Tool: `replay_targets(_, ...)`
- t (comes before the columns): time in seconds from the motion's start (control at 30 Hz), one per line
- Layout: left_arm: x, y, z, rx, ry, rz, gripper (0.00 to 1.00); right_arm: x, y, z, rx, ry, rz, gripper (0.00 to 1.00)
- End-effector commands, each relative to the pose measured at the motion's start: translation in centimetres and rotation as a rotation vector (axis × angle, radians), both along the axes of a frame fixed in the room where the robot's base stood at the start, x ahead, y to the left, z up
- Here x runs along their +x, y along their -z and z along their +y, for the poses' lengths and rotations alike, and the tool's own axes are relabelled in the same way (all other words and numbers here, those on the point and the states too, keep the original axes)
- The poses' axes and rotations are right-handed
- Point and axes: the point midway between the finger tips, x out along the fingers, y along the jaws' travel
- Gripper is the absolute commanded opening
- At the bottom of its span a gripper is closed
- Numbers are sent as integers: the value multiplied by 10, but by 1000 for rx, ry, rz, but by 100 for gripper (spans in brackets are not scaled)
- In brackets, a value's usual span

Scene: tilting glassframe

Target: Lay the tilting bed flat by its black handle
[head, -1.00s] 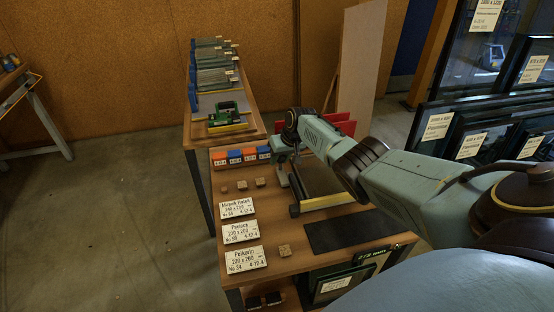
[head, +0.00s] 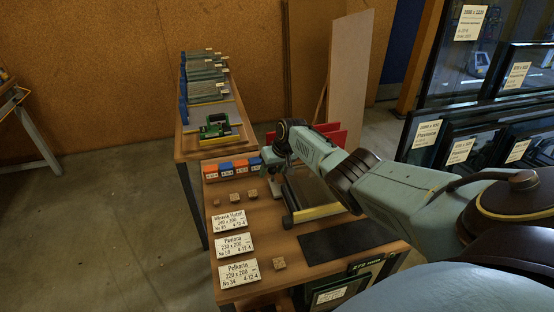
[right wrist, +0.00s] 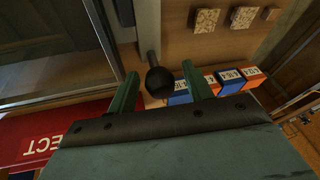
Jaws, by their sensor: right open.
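The tilting bed (head: 322,210) stands on the bench with a dark top and a yellow front edge. Its exact tilt is hard to judge, as my right arm covers part of it. In the right wrist view a black ball-shaped handle (right wrist: 158,82) sits between the two green fingers of my right gripper (right wrist: 160,72). The fingers are open around it, with gaps visible on both sides. In the head view my right gripper (head: 272,164) is at the bed's left far corner, and the handle is hidden there. My left gripper is not in view.
Orange and blue boxes (head: 233,168) stand just left of my right gripper. A red bin (right wrist: 35,135) lies beyond the bed. Small wooden blocks (head: 235,197), white label cards (head: 234,245) and a black mat (head: 342,241) lie on the bench (head: 290,248).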

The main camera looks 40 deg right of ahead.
Motion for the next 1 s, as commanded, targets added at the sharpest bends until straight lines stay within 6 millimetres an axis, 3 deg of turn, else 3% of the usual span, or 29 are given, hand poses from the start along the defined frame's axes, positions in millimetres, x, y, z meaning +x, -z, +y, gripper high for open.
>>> replay_targets(0.33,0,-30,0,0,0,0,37,-17,-48,-5,-3,-1,-2,50)
replay_targets(0.7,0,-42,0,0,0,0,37,-39,-102,-9,-2,-1,1,50)
replay_targets(1.0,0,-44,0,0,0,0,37,-45,-120,-10,0,0,2,50)
